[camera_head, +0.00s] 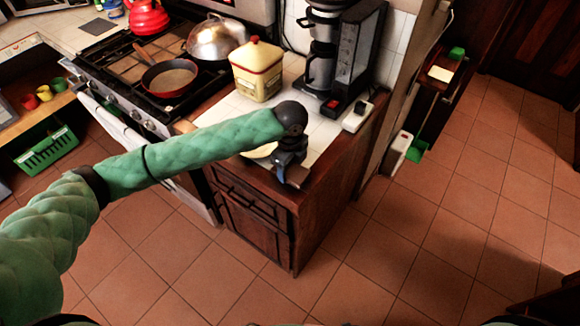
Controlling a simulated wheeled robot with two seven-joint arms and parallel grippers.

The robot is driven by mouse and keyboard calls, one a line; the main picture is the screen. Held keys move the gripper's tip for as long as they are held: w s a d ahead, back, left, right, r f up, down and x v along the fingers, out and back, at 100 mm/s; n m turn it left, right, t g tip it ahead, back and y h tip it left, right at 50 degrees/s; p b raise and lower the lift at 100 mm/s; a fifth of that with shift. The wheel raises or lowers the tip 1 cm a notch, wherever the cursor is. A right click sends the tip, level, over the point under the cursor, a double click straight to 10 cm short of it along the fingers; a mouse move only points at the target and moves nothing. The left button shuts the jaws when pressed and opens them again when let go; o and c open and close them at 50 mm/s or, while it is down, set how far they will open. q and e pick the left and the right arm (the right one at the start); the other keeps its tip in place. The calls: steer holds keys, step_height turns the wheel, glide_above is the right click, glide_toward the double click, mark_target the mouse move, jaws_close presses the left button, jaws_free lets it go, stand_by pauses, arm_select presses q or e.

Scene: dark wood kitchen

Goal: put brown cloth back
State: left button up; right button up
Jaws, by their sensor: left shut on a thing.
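My left arm reaches in from the left over the front corner of the white-tiled counter (322,136). Its dark left gripper (287,167) is at the counter's front edge, pointing down. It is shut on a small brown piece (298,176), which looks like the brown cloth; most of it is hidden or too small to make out. I cannot tell whether the cloth touches the counter. My right gripper is not in view.
A yellow canister (257,72), a coffee maker (335,55) and a white socket block (357,116) stand on the counter. A pale yellow round thing (261,151) is partly under my arm. The stove holds a pan (169,77). Tiled floor at right is open.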

mark_target(290, 169)
arm_select(q)
steer(key=shift+f, duration=0.7)
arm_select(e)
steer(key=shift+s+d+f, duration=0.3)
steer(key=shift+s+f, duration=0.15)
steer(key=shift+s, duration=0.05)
arm_select(q)
steer(key=shift+f, duration=0.15)
steer(key=o, duration=0.9)
steer(key=shift+o, duration=0.2)
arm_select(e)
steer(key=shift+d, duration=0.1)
arm_select(q)
steer(key=shift+r, duration=0.45)
step_height(290, 169, up, 11)
steer(key=b, duration=0.4)
steer(key=shift+r, duration=0.2)
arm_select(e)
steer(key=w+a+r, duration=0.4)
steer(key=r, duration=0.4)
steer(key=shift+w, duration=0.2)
